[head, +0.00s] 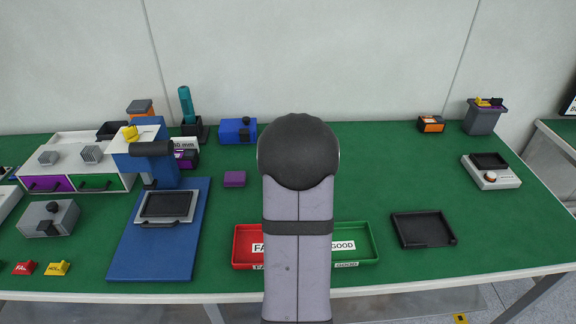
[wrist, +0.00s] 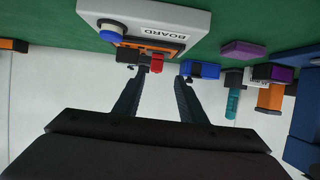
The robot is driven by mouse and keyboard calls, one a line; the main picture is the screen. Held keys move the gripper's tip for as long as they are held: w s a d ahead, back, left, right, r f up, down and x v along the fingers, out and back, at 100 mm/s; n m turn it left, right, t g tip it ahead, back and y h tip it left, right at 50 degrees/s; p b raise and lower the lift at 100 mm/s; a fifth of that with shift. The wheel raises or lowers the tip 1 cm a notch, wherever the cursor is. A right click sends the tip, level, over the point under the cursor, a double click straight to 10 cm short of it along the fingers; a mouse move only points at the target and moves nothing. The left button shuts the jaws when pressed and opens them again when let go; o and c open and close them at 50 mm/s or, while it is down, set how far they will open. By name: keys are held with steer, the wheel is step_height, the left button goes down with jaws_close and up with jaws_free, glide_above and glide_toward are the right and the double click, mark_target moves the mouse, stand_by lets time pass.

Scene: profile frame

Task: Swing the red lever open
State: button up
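My gripper (wrist: 158,80) is open, its two dark fingers apart with nothing held between them. In the wrist view a small red part (wrist: 156,64), which looks like the red lever, shows beyond and between the fingertips. It adjoins a dark body (wrist: 131,57) beside a white box labelled BOARD (wrist: 150,22). The gap between fingertips and red part is hard to judge, but I see no contact. How far the lever is turned is too small to tell. In the head view my own arm covers the middle, and neither gripper nor lever shows.
The white box carries a blue button (wrist: 111,33). A blue box (head: 238,131) stands at the back. The red tray (head: 241,257) and green tray (head: 372,257) lie near the front. A black tray (head: 423,229) is at right. Green mat around it is clear.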

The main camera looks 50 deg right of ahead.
steer(key=shift+s+d, duration=0.2)
steer(key=shift+d, duration=0.15)
steer(key=shift+p+x, duration=0.65)
steer(key=shift+x, duration=3)
steer(key=shift+r, duration=0.15)
steer(key=shift+c, duration=0.7)
jaws_close()
